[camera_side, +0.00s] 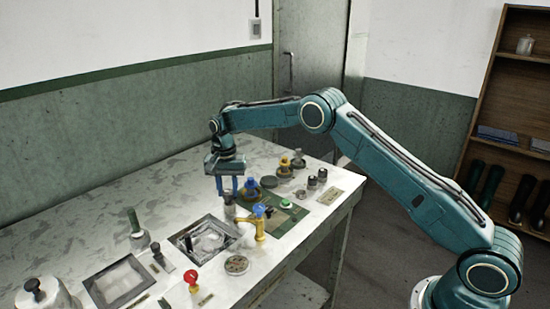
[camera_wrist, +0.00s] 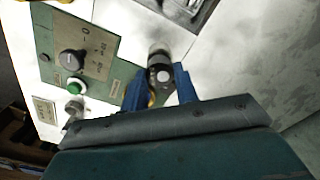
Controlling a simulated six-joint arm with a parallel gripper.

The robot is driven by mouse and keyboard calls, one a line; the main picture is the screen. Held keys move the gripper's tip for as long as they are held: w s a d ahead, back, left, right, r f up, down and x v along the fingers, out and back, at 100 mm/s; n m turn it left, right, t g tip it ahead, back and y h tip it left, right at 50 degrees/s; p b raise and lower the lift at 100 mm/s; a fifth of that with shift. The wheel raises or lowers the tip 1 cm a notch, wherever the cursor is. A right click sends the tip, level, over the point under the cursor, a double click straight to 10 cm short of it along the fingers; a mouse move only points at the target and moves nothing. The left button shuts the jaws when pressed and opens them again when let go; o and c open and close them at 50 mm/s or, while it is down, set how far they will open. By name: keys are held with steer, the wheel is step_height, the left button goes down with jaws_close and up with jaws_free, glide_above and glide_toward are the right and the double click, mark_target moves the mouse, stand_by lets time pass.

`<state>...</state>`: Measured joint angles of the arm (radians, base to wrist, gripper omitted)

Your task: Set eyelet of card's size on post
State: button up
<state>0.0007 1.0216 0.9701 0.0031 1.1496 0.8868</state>
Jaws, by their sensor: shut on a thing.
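My gripper (camera_side: 228,188) has blue fingers and points down over the white bench. In the wrist view its fingers (camera_wrist: 160,82) are closed around a small dark piece with a pale round top (camera_wrist: 163,76). A grey cylinder (camera_side: 230,208) stands directly below the fingers in the side view; I cannot tell whether it is the post or touches the held piece. Beyond the gripper are a blue-topped piece (camera_side: 252,188), a yellow-topped piece (camera_side: 284,166) and a grey-topped piece (camera_side: 299,160). A small card or label (camera_side: 330,196) lies at the bench's right side; its writing is unreadable.
A green panel (camera_side: 290,214) with a green button (camera_side: 287,204) and a dark knob (camera_wrist: 72,61) lies beside the gripper. A yellow tap (camera_side: 260,225) stands by a sunken basin (camera_side: 183,240). A second basin (camera_side: 108,298) is nearer. The back-left bench is clear.

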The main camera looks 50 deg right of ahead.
steer(key=shift+f, duration=0.85)
stand_by(1.6)
steer(key=o, duration=1.5)
steer(key=shift+r, duration=0.2)
steer(key=shift+r, duration=3.3)
steer(key=shift+r, duration=0.15)
